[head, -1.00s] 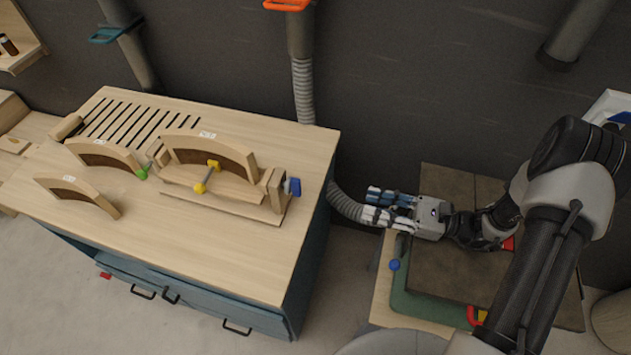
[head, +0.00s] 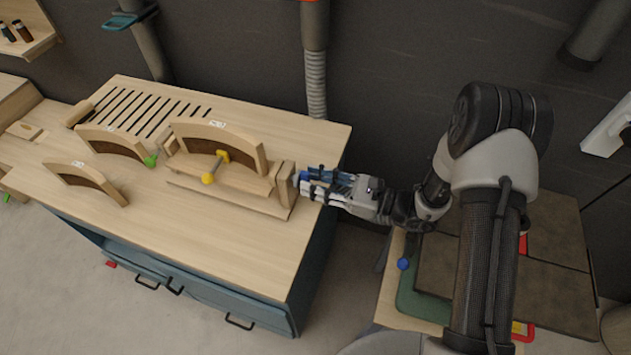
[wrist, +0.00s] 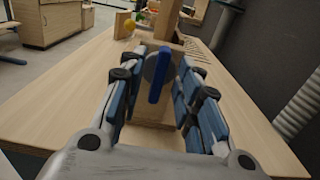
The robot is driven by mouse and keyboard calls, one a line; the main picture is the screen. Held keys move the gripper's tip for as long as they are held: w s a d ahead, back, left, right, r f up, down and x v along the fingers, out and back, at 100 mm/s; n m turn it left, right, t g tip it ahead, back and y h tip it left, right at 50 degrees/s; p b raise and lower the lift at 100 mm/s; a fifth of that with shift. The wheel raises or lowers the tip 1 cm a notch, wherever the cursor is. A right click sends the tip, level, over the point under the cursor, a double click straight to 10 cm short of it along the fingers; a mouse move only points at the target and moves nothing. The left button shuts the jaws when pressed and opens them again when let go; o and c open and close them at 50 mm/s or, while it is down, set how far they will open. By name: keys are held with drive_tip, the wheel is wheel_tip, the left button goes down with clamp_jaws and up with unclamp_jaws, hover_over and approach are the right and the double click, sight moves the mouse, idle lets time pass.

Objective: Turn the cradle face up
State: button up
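The cradle (head: 228,181) is a pale wooden board held between two end posts on the bench, with a curved wooden form (head: 215,135) at it. A yellow-knobbed clamp (head: 216,166) sits at its front. A blue bar handle (wrist: 159,76), with a grey disc behind it, is on the right end post (head: 284,185). In the wrist view the handle stands near upright, tilted slightly. My gripper (head: 308,184) is at that right end. Its blue-padded fingers (wrist: 160,88) are spread on either side of the handle, with gaps visible. In the head view the fingers mostly hide the handle.
Two more curved forms (head: 112,142) (head: 86,181) stand on the bench (head: 215,245) at left. A slotted rack area (head: 150,107) is at the back. A grey hose (head: 316,85) hangs behind. A side table with brown panels (head: 555,245) is at right. The bench front is clear.

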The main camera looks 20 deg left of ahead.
drive_tip(key=shift+a, duration=0.1)
drive_tip(key=shift+c, duration=0.2)
clamp_jaws()
idle(0.6)
